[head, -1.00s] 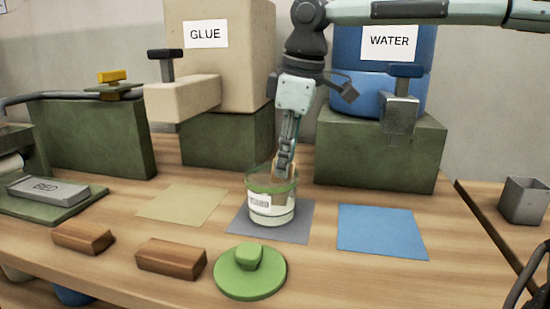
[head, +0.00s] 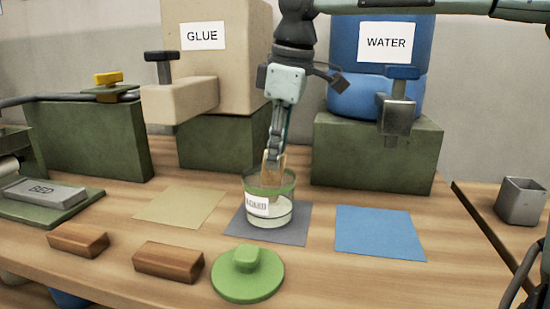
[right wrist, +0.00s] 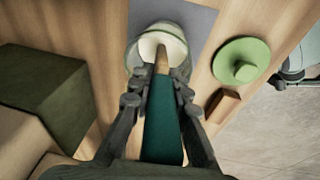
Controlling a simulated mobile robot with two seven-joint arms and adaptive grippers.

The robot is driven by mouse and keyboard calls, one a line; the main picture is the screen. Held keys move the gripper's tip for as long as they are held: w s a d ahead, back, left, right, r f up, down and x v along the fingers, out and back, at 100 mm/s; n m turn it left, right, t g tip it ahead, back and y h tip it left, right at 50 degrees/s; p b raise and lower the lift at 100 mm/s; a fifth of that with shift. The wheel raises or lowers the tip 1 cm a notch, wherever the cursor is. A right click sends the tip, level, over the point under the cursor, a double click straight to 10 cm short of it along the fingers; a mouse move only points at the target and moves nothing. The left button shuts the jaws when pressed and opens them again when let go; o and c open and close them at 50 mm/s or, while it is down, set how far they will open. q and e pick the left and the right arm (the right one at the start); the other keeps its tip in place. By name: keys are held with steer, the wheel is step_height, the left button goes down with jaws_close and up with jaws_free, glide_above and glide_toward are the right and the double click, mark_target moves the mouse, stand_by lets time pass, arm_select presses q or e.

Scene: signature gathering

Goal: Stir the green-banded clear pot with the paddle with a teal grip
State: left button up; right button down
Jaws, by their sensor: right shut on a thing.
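The green-banded clear pot (head: 268,207) stands on the grey mat in the middle of the table, with pale contents and a label on its side. It also shows in the right wrist view (right wrist: 134,55). My right gripper (head: 275,160) is above the pot, pointing down. It is shut on the paddle (right wrist: 162,62), whose teal grip (right wrist: 163,130) runs between the fingers in the right wrist view. The paddle's wooden lower part (head: 272,178) reaches down into the pot. Its tip is hard to make out. My left gripper is not in view.
The green lid (head: 248,274) lies in front of the pot, with two wooden blocks (head: 169,261) (head: 78,240) to its left. A grey mat (head: 240,222), a tan mat (head: 180,204) and a blue mat (head: 378,233) lie flat. Glue (head: 235,70) and water (head: 350,50) containers stand behind.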

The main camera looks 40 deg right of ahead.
steer(key=shift+v, duration=4)
steer(key=shift+w+v, duration=0.25)
steer(key=shift+v, duration=0.95)
steer(key=shift+w+v, duration=0.25)
steer(key=shift+v, duration=1)
steer(key=shift+a+r, duration=0.1)
